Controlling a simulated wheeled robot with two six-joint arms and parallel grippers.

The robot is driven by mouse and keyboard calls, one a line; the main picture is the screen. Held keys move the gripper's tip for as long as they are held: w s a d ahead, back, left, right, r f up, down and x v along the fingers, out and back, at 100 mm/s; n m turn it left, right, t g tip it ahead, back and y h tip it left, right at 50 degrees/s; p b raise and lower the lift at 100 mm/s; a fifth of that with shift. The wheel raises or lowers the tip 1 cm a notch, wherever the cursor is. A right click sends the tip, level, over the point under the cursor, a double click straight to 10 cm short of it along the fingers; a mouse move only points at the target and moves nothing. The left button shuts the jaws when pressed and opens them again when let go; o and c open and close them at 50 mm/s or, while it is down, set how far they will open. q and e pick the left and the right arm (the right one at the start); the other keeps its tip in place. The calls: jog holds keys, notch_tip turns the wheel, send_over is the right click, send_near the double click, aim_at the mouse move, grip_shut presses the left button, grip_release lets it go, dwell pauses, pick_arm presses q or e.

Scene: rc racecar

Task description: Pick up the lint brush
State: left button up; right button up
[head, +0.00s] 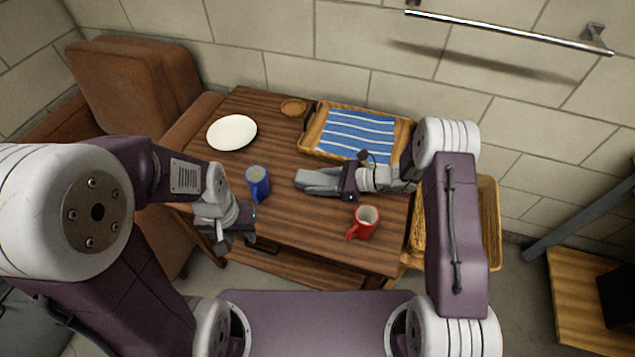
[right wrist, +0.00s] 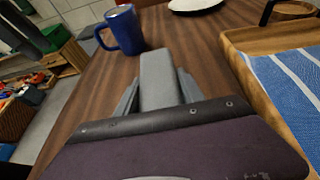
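I cannot make out a lint brush in either view. My right gripper (head: 300,182) reaches in from the right above the wooden table (head: 300,230), between the blue mug and the tray. Its grey fingers (right wrist: 160,72) look closed together, with nothing visible between them. My left gripper (head: 222,248) points down at the table's front left edge. Its fingers are small and partly overlapped, so its opening is unclear.
A blue mug (head: 257,182), red mug (head: 364,222), white plate (head: 232,132) and coaster (head: 293,107) are on the table. A tray (head: 311,142) holds a blue striped cloth (head: 356,135). A brown chair (head: 137,90) stands left. A wicker piece (head: 490,225) is at right.

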aim_at(318, 178)
jog(key=shift+c, duration=1.2)
jog(key=shift+r, duration=0.55)
notch_tip(318, 178, up, 3)
jog(key=shift+r+p, duration=0.1)
jog(key=shift+p, duration=0.7)
jog(key=r+p+v, duration=0.1)
jog(key=p+v, duration=0.1)
jog(key=v, duration=1.1)
jog(key=shift+a+r, duration=0.2)
jog(key=shift+r, duration=0.2)
